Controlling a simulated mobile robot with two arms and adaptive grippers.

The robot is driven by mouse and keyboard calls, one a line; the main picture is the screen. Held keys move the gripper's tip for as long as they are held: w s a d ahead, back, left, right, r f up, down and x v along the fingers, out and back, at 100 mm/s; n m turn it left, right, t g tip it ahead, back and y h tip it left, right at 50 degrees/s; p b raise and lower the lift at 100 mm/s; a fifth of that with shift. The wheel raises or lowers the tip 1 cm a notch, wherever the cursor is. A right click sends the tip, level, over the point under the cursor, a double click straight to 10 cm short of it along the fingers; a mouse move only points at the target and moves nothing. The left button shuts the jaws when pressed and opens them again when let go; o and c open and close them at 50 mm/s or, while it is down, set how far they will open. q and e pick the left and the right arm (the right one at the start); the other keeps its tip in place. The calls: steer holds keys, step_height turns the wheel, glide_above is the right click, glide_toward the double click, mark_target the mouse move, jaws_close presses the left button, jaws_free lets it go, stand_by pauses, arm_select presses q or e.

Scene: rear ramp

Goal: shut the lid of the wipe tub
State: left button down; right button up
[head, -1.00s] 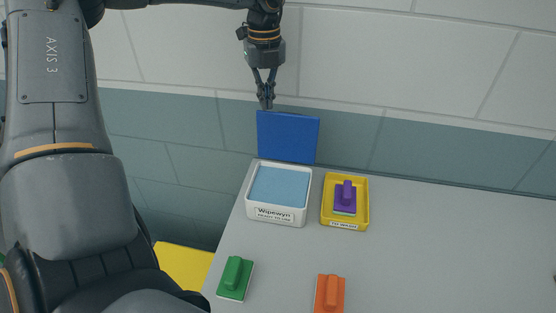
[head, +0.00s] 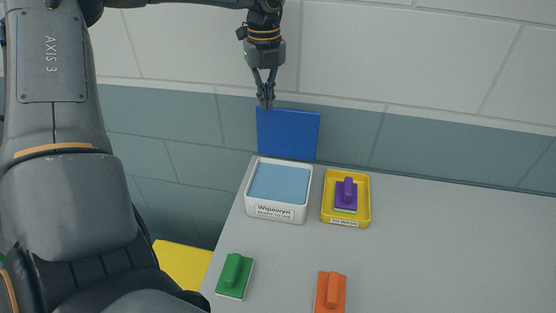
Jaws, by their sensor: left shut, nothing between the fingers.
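The wipe tub (head: 276,212) is a white box labelled "Wipswyn" at the back left of the grey table. Light blue wipes show inside it. Its dark blue lid (head: 288,135) stands upright at the tub's back edge, open. My left gripper (head: 266,106) is shut and empty, pointing down. Its fingertips are at the upper left edge of the lid; I cannot tell whether they touch it or are just behind it. My right gripper is not in view.
A yellow tray (head: 364,208) holding a purple-handled block (head: 347,192) stands right of the tub. A green block (head: 235,274) and an orange block (head: 331,292) lie nearer on the grey table (head: 450,250). A tiled wall rises behind. The table's right side is clear.

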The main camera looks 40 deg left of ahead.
arm_select(q)
steer(key=shift+s+f, duration=0.1)
steer(key=shift+s, duration=0.05)
steer(key=s+b, duration=0.1)
steer(key=s+d, duration=0.1)
steer(key=s+d+f+b, duration=0.1)
steer(key=shift+s+b, duration=0.3)
stand_by(0.7)
steer(key=shift+s+d+f+b, duration=0.1)
steer(key=shift+s+d+b, duration=0.15)
steer(key=shift+s+b, duration=0.15)
steer(key=shift+s+d+f+b, duration=0.1)
steer(key=shift+s+d+b, duration=0.15)
steer(key=shift+s, duration=0.2)
steer(key=shift+r, duration=0.15)
step_height(320, 180, up, 7)
steer(key=p, duration=0.4)
steer(key=shift+w+a, duration=0.2)
steer(key=shift+w, duration=0.2)
stand_by(0.4)
stand_by(0.4)
